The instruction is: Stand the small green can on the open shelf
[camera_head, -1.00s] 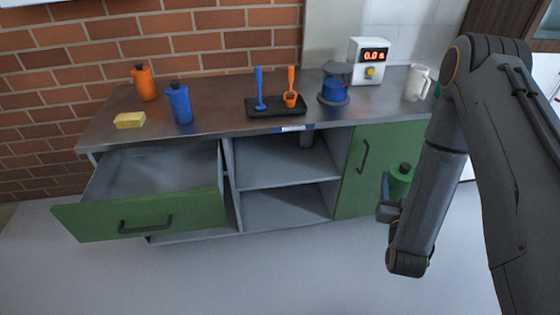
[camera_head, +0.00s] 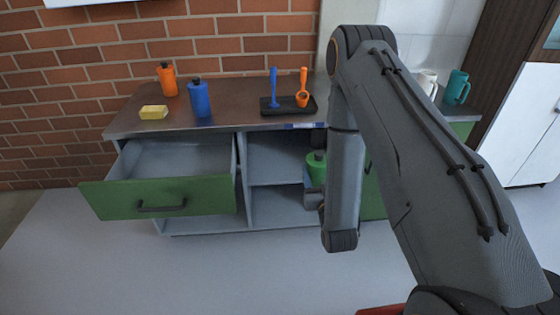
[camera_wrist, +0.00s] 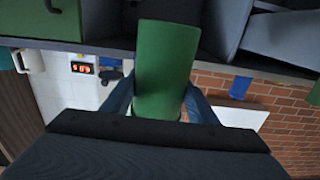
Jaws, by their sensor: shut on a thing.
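The small green can (camera_head: 316,170) with a black cap is upright in my gripper (camera_head: 312,192), in front of the right part of the open shelf (camera_head: 268,184). The wrist view, which is upside down, shows the can (camera_wrist: 167,65) between the two fingers of my gripper (camera_wrist: 158,103). In the head view my arm hides most of the gripper and the right side of the shelf opening. I cannot tell whether the can is inside the opening or still outside it.
The green drawer (camera_head: 160,198) is pulled out left of the shelf. On the counter (camera_head: 235,112) are orange and blue bottles, a yellow sponge (camera_head: 153,112), a black tray (camera_head: 288,105) with tools, and cups at the right. Floor in front is clear.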

